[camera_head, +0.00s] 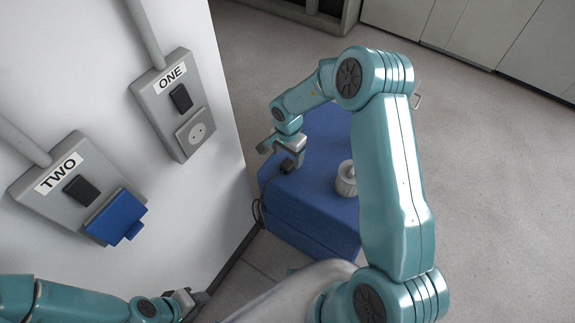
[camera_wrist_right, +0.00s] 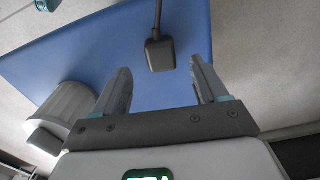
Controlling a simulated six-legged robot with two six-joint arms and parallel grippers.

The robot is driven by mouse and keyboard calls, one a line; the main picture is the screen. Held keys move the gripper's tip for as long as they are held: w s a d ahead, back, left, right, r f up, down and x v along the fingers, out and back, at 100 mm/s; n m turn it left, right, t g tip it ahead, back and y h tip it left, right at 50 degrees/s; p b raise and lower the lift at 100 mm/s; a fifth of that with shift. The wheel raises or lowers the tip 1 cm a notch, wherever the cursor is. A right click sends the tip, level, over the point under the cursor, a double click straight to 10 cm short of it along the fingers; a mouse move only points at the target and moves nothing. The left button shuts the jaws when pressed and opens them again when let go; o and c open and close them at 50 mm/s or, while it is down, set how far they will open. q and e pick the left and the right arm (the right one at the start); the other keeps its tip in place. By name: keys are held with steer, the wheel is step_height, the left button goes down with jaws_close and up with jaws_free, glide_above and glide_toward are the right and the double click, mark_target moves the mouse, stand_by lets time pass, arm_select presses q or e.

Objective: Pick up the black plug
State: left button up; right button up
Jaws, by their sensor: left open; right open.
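The black plug (camera_head: 287,168) lies on top of the blue box (camera_head: 325,150), near its left edge, with its cable running down the box's side. In the right wrist view the plug (camera_wrist_right: 160,55) shows between and slightly beyond the fingertips, apart from both fingers. My right gripper (camera_head: 283,154) is open and empty over the plug; its two fingers also show in the wrist view (camera_wrist_right: 160,66). My left gripper (camera_head: 190,298) is low at the bottom of the head view, open, close to the wall's foot.
A ribbed white cylinder (camera_head: 346,182) stands on the box, right of the plug. The wall holds panel ONE (camera_head: 173,112) with an empty round socket (camera_head: 195,133) and panel TWO (camera_head: 70,190) with a blue cover (camera_head: 114,216). Open floor (camera_head: 490,180) lies to the right.

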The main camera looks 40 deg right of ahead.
mark_target(288, 163)
steer(key=shift+s+f, duration=0.1)
steer(key=shift+f, duration=0.3)
step_height(288, 163, down, 4)
steer(key=shift+f, duration=0.25)
steer(key=c, duration=1.1)
steer(key=shift+w+r, duration=0.15)
steer(key=shift+w, duration=0.05)
